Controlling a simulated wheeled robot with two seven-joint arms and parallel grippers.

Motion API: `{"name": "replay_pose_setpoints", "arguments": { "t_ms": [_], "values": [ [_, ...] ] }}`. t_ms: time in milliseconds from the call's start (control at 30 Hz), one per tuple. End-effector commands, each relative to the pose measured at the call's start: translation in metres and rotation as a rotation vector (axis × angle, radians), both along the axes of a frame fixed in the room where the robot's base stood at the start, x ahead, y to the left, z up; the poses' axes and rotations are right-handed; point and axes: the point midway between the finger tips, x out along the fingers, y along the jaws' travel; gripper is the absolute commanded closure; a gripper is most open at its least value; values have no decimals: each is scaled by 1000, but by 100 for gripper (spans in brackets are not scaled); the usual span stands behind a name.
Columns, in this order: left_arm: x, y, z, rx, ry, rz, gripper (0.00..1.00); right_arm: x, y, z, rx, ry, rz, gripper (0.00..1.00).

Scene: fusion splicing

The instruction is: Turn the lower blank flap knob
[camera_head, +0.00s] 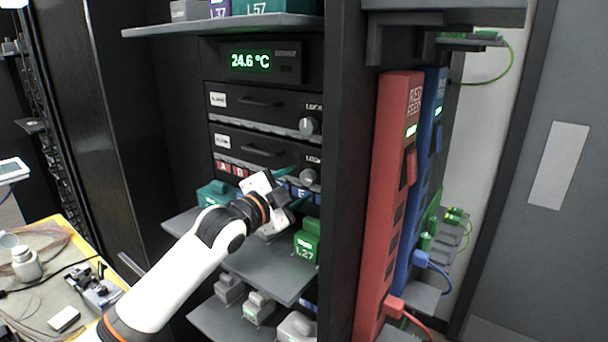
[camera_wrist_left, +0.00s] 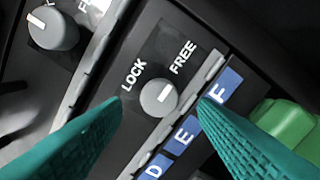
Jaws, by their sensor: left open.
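The lower blank flap knob (camera_head: 308,176) is a round grey knob at the right end of the lower black panel. In the left wrist view the knob (camera_wrist_left: 159,97) sits below the words LOCK and FREE, with a short white mark on its face. My left gripper (camera_head: 294,185) is in front of the rack at this knob, open, with teal fingers. In the left wrist view its fingertips (camera_wrist_left: 161,100) lie on either side of the knob, with visible gaps. I cannot tell their depth from the panel. My right gripper is not in view.
The upper flap (camera_head: 262,101) has a similar knob (camera_head: 308,125) above. Blue labels D, E, F (camera_wrist_left: 183,138) run just below the lower flap. A green L27 block (camera_head: 306,246) stands on the grey shelf (camera_head: 262,266) below. A red power strip (camera_head: 390,180) stands to the right.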

Motion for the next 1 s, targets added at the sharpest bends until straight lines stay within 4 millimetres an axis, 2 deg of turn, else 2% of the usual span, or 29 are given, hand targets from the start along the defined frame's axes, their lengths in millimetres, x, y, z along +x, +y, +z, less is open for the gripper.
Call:
{"name": "replay_pose_setpoints", "arguments": {
  "t_ms": [233, 667, 933, 1000],
  "values": [
    [24, -18, 1, -1, 2, -1, 46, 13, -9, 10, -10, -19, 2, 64],
    [30, -22, 0, 0, 0, -1, 46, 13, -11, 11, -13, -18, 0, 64],
    [30, -22, 0, 0, 0, -1, 90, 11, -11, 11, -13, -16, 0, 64],
    [29, -22, -1, -1, 0, -1, 91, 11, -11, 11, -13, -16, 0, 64]
  ]
}}
